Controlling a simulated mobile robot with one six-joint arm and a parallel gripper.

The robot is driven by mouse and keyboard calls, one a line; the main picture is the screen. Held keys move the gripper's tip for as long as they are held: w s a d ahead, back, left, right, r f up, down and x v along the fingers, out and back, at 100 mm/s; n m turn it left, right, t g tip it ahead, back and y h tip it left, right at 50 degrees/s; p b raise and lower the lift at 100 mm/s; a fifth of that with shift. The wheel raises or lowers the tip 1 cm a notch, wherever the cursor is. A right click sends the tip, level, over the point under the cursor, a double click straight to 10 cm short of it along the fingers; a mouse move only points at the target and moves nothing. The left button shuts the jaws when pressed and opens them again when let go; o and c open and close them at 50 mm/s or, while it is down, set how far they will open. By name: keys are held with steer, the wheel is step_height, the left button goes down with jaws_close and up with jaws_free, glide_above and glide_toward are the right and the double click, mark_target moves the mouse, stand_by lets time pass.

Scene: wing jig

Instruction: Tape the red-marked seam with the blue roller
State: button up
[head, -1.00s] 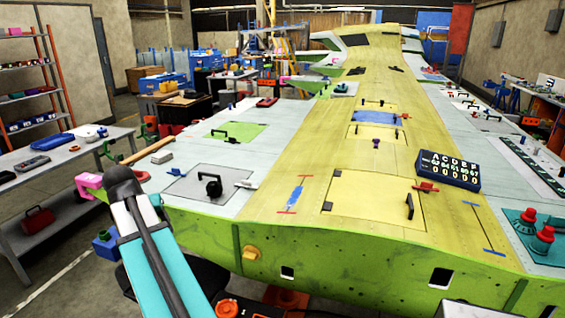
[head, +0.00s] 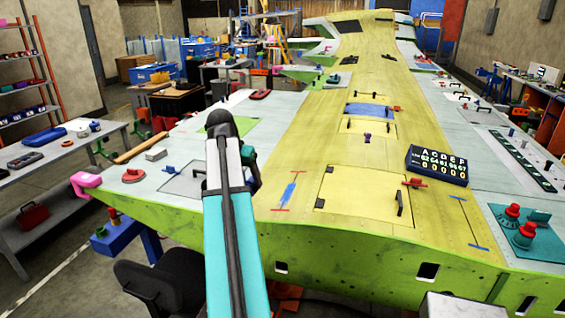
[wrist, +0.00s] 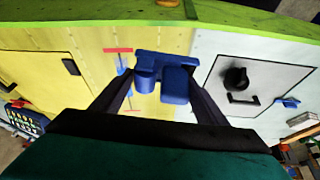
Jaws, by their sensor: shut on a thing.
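The blue roller (wrist: 163,78) is held between the two dark fingers of my gripper (wrist: 165,85) in the wrist view. The red-marked seam (head: 288,192) lies on the yellow wing skin, right of my arm in the head view, with a red bar at each end and a blue strip between them. In the wrist view a red bar (wrist: 118,50) shows just left of the roller. The roller appears above the wing surface; I cannot tell whether it touches. In the head view my arm hides the gripper and roller.
A blue-marked seam (head: 467,222), a number board (head: 437,165) and red-topped fixtures (head: 507,215) stand on the wing's right. A chair (head: 165,285) stands below the wing edge.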

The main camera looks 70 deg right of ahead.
steer(key=s+d+r+m, duration=0.1)
steer(key=s+d+r, duration=0.1)
steer(key=s, duration=0.3)
steer(key=s+d+r+m+g+p, duration=0.1)
steer(key=s+d+r+m, duration=0.1)
steer(key=s+d, duration=0.2)
steer(key=shift+s+p, duration=0.3)
steer(key=shift+s, duration=0.9)
steer(key=shift+f, duration=0.1)
steer(key=shift+f, duration=2.45)
steer(key=shift+w+f, duration=0.1)
steer(key=g+b, duration=0.2)
glide_above(280, 207)
steer(key=shift+w+a+f, duration=0.1)
steer(key=shift+a+f, duration=0.05)
steer(key=shift+f, duration=2.25)
steer(key=shift+f+b, duration=0.55)
steer(key=shift+f, duration=0.4)
